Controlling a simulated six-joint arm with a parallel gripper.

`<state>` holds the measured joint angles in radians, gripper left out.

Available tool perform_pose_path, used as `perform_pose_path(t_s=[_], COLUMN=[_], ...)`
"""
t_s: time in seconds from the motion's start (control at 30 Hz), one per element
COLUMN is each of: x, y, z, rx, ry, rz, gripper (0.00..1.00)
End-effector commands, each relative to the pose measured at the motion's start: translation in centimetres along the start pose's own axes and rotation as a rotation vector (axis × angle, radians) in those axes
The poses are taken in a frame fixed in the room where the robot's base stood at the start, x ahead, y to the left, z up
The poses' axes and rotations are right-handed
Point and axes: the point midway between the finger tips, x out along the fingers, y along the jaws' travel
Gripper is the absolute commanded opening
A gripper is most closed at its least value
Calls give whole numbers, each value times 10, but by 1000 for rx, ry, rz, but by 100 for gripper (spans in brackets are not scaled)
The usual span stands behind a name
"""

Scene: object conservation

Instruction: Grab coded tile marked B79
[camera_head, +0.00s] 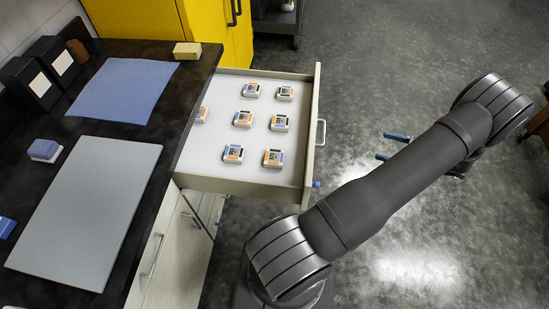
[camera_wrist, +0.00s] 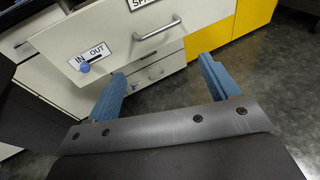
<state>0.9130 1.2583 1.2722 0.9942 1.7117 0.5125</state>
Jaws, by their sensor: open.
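Several small coded tiles lie in the open drawer (camera_head: 210,168) in the head view, among them a back-left tile (camera_head: 251,90), a back-right tile (camera_head: 285,93) and a front-right tile (camera_head: 273,158). They are white with orange, blue and dark patches; their codes are too small to read, so I cannot tell which is B79. One tile (camera_head: 201,115) is partly hidden at the counter's edge. My gripper (camera_head: 390,146) is open and empty, right of the drawer and apart from it. In the wrist view its blue fingers (camera_wrist: 165,82) stand wide apart, facing the drawer front.
The drawer handle (camera_head: 321,133) faces my arm. A blue knob (camera_wrist: 85,68) sits by an IN/OUT label. The dark counter (camera_head: 160,190) left of the drawer holds a grey board (camera_head: 88,210) and a blue cloth (camera_head: 124,90). A yellow cabinet (camera_head: 215,35) stands behind. Open floor lies right.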

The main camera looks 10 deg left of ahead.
Motion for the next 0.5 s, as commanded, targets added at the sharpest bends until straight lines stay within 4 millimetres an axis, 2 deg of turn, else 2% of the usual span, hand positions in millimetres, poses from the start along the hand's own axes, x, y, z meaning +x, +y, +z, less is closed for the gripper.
perform_pose_path(t_s=[0.17,0.27,0.37,0.5], x=[1,13,40,96], y=[0,-2,-4,1], z=[1,9,27,63], rx=[1,8,32,70], ry=[2,27,91,244], rz=[3,36,113,258], gripper=[80,80,80,80])
